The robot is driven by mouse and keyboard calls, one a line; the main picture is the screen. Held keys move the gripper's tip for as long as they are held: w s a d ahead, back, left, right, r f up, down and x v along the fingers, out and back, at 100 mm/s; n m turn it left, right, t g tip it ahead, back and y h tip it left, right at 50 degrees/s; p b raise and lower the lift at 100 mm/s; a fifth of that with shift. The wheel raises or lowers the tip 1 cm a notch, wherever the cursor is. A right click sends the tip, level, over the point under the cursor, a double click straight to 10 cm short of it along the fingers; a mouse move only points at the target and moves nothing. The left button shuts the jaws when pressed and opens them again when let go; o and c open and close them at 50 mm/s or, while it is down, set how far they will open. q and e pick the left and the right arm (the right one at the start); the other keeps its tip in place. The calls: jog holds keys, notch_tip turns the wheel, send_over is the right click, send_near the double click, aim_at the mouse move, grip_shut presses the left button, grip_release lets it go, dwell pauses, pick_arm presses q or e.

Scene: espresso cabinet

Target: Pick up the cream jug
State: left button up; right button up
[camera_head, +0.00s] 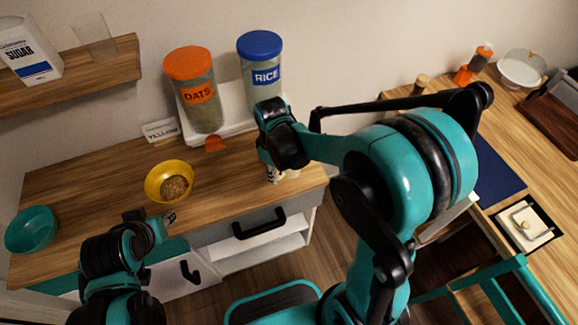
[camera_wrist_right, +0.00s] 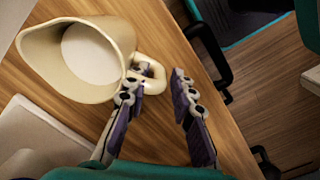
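The cream jug (camera_wrist_right: 45,62) stands on the wooden counter in the right wrist view, with a pale inside and a looped handle (camera_wrist_right: 151,105) pointing right. My right gripper (camera_wrist_right: 156,88) is open, with its purple-padded fingers on either side of the handle's outer part. The left finger overlaps the loop and the right finger is outside it; I cannot tell whether either touches. In the head view my right gripper (camera_head: 271,172) points down at the counter's right end and hides most of the jug. My left gripper (camera_head: 170,216) is near the counter's front edge; its fingers are too small to read.
A yellow bowl (camera_head: 158,173) with brown contents and a teal bowl (camera_head: 32,230) are on the counter (camera_head: 90,185). OATS (camera_head: 196,90) and RICE (camera_head: 261,70) jars stand on a white base behind. A black drawer handle (camera_head: 259,225) juts out below the front edge.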

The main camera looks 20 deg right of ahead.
notch_tip(320, 180, down, 3)
jog(key=shift+r+b, duration=0.15)
jog(key=shift+b, duration=0.15)
jog(key=shift+r, duration=0.1)
grip_shut()
jog(key=shift+r, duration=0.1)
jog(key=shift+r+p, duration=0.75)
jog(key=shift+r, duration=0.65)
jog(key=s+d+r+p, duration=0.4)
jog(key=s+d+r, duration=0.4)
jog(key=shift+s, duration=0.25)
